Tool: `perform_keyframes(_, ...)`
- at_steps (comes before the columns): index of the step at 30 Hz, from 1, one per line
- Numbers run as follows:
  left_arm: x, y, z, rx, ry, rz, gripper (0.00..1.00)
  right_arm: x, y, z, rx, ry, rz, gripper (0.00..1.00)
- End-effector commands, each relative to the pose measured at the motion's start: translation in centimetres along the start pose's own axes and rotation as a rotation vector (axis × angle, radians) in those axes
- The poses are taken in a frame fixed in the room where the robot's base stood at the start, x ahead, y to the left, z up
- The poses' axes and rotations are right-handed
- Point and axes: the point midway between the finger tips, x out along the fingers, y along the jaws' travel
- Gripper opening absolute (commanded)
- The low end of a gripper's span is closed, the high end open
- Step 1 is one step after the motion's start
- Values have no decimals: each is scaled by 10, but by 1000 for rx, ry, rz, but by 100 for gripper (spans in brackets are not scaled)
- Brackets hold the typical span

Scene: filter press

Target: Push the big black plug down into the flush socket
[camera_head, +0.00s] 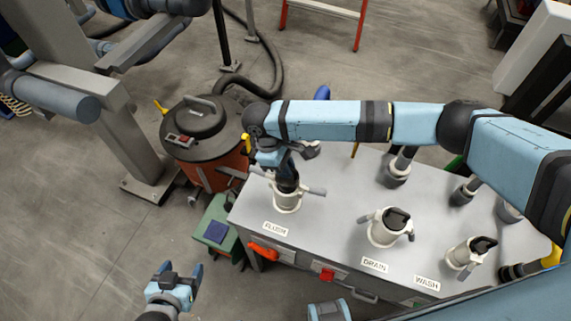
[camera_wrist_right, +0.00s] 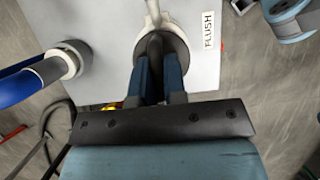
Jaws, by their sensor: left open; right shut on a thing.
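The flush socket (camera_head: 287,203) is a cream ring with side handles at the left end of the grey cabinet top, behind the FLUSH label (camera_head: 275,229). My right gripper (camera_head: 288,182) points down over it and is shut on the black plug (camera_wrist_right: 155,46). In the right wrist view the plug stands between the blue fingers (camera_wrist_right: 157,78), in the round mouth of the flush socket (camera_wrist_right: 175,47). How deep it sits is hidden. My left gripper (camera_head: 181,269) is open and empty, low in front of the cabinet's left side.
The DRAIN socket (camera_head: 385,232) and WASH socket (camera_head: 465,258) hold dark plugs to the right on the cabinet top (camera_head: 335,215). More grey fittings (camera_head: 395,172) stand along the back. A drum vacuum (camera_head: 200,130) stands left of the cabinet, above a green box (camera_head: 216,228).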

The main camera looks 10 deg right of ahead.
Motion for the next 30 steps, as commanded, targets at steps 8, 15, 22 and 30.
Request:
perform_keyframes(8, 0, 0, 0, 0, 0, 0, 73, 6, 0, -2, 0, 0, 0, 0)
perform_keyframes(15, 0, 0, 0, 0, 0, 0, 73, 6, 0, -3, 0, 0, 0, 0)
perform_keyframes(22, 0, 0, 0, 0, 0, 0, 73, 6, 0, -3, 0, 0, 0, 0)
perform_keyframes(30, 0, 0, 0, 0, 0, 0, 73, 6, 0, -3, 0, 0, 0, 42)
